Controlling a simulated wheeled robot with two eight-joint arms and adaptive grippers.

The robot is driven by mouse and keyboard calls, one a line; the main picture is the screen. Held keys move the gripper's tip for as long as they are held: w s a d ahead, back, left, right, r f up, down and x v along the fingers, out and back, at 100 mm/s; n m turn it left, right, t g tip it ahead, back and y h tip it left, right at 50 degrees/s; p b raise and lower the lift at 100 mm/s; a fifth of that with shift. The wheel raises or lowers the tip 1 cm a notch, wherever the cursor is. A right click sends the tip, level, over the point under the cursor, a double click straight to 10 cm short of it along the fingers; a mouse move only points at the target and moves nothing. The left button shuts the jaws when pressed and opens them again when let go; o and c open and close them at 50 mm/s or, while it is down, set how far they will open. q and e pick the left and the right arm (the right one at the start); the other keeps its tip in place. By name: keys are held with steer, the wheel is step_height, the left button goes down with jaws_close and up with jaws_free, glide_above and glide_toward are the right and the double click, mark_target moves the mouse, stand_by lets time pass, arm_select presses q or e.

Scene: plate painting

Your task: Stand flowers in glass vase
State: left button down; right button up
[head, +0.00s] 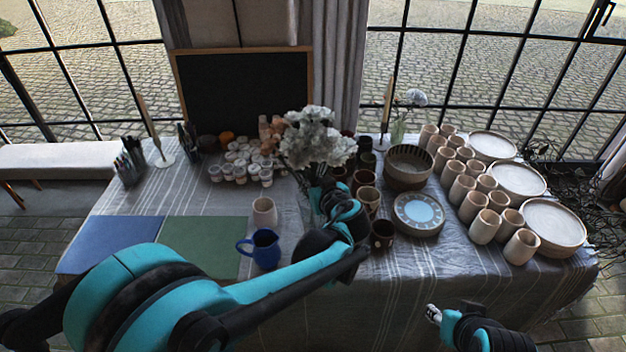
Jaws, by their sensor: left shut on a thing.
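A bunch of white flowers (316,138) stands upright over the middle of the table, its heads spread above my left gripper (324,190). My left gripper is shut on the flowers near their stems; the fingers and lower stems are mostly hidden by my wrist. A clear glass vase (397,132) appears at the back of the table, right of the bunch, with a pale flower (415,97) showing above it. The vase's base is partly hidden by the pottery. My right gripper (433,314) is low at the front right, off the table's front edge; its jaws are too small to judge.
Several clay cups (486,226) and stacked plates (555,224) fill the table's right side. A patterned plate (418,212), a bowl (409,165) and dark cups stand right of my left gripper. A blue jug (262,248) and paint pots (240,160) stand left. The green mat (207,243) is bare.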

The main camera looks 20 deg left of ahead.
arm_select(q)
steer(key=shift+f, duration=0.15)
steer(key=c, duration=1.3)
jaws_free()
steer(key=shift+o, duration=0.2)
steer(key=v, duration=1.2)
